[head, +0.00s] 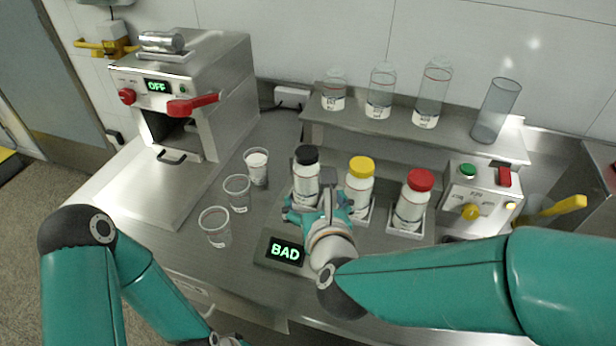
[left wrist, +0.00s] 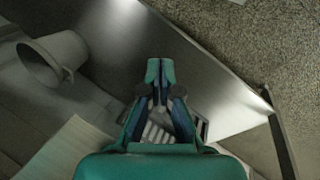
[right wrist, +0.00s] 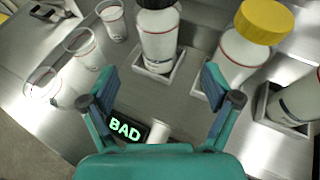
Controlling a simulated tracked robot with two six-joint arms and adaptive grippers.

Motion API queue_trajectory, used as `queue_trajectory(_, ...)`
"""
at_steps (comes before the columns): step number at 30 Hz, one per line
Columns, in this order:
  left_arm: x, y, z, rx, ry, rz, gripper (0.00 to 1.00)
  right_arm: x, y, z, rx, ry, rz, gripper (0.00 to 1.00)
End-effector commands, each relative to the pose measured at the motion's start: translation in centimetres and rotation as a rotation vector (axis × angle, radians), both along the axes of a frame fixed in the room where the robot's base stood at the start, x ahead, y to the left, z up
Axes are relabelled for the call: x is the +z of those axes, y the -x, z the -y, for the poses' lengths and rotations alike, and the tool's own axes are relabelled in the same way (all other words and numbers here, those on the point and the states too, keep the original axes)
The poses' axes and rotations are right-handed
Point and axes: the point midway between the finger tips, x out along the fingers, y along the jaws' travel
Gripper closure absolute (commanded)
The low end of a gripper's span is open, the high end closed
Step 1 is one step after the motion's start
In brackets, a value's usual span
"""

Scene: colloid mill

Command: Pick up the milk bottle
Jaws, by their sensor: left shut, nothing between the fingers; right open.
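Three white bottles stand in square holders on the counter: one with a black cap (head: 306,182), one with a yellow cap (head: 360,187) and one with a red cap (head: 412,202). I cannot read which is labelled milk. My right gripper (head: 318,207) is open and empty, just in front of the black-capped bottle and partly covering its lower part. In the right wrist view, the black-capped bottle (right wrist: 158,38) stands upright ahead, between the open fingers' directions, and the yellow-capped bottle (right wrist: 240,50) is to its right. My left gripper (left wrist: 160,75) is shut and empty, low beside the counter.
Several clear cups (head: 237,193) stand left of the bottles. A display reading BAD (head: 285,252) lies in front. The mill (head: 200,85), reading OFF, is at the left. A raised shelf (head: 400,125) with clear containers is behind; a button box (head: 480,200) is at the right.

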Motion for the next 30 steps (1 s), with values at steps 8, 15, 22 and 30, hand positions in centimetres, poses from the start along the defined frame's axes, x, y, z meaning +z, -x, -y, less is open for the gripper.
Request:
queue_trajectory(8, 0.7, 0.0, 0.0, 0.0, 0.0, 0.001, 1.0, -1.6, -4.0, -0.6, 0.0, -0.001, -0.002, 0.12)
queue_trajectory(15, 1.3, 0.0, 0.0, 0.0, 0.0, 0.001, 1.0, -2.0, -5.4, -0.8, -0.001, 0.0, -0.002, 0.12)
queue_trajectory(22, 2.7, 0.0, 0.0, 0.0, 0.0, 0.001, 1.0, -3.0, -8.3, -1.4, -0.001, 0.0, -0.002, 0.12)
queue_trajectory(30, 2.9, 0.0, 0.0, 0.0, 0.0, 0.001, 1.0, -3.6, -9.3, -1.5, 0.002, -0.001, 0.0, 0.12)
